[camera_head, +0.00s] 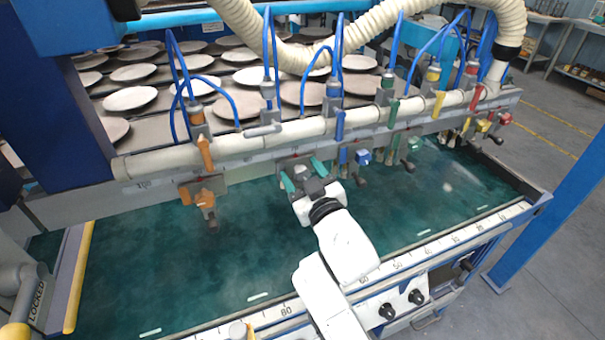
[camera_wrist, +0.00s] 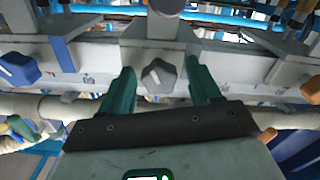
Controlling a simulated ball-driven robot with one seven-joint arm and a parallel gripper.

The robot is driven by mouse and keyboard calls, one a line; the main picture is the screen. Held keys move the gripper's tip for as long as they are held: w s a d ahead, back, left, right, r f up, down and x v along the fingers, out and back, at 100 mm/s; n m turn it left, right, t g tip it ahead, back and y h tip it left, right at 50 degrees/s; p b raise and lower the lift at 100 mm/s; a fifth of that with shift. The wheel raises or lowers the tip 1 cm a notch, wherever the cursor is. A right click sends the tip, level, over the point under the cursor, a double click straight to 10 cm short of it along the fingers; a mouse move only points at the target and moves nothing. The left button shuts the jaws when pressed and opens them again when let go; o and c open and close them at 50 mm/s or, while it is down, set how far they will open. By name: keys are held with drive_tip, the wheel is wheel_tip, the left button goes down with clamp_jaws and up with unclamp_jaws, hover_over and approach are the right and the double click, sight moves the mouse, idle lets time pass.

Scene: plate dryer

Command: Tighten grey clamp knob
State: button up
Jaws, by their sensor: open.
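The grey clamp knob (camera_wrist: 158,77) is a dark grey, lobed knob on the light grey rail, near the middle of the wrist view. My gripper (camera_wrist: 161,72) has two teal fingers, which are open, one on each side of the knob. A gap shows between the knob and each finger, and the fingers seem to reach about the knob's level; contact is not visible. In the head view my gripper (camera_head: 303,172) is at the front of the rail, between the orange and blue clamps. There the knob is mostly hidden by my gripper.
An orange clamp (camera_head: 205,200) hangs left of my gripper. A blue knob (camera_head: 362,156) and a green knob (camera_head: 413,143) are to its right, with yellow and red ones beyond. A beige pipe (camera_head: 240,146) runs above the rail. The teal bed (camera_head: 190,260) below is clear.

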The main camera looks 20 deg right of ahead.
drive_tip(key=c, duration=1)
drive_tip(key=shift+c, duration=0.2)
drive_tip(key=shift+m+b, duration=0.3)
drive_tip(key=m+b, duration=0.3)
drive_tip(key=m, duration=0.1)
drive_tip(key=shift+f, duration=0.1)
drive_tip(key=m+b, duration=0.2)
drive_tip(key=m, duration=0.2)
drive_tip(key=shift+d+b, duration=0.1)
drive_tip(key=shift+b, duration=0.25)
drive_tip(key=m+b, duration=0.2)
drive_tip(key=m, duration=0.1)
drive_tip(key=shift+m, duration=0.3)
drive_tip(key=m+b, duration=0.3)
drive_tip(key=m, duration=0.3)
drive_tip(key=shift+d, duration=0.1)
drive_tip(key=m+b, duration=0.2)
drive_tip(key=m, duration=0.3)
drive_tip(key=shift+m, duration=0.3)
drive_tip(key=shift+d+f, duration=0.1)
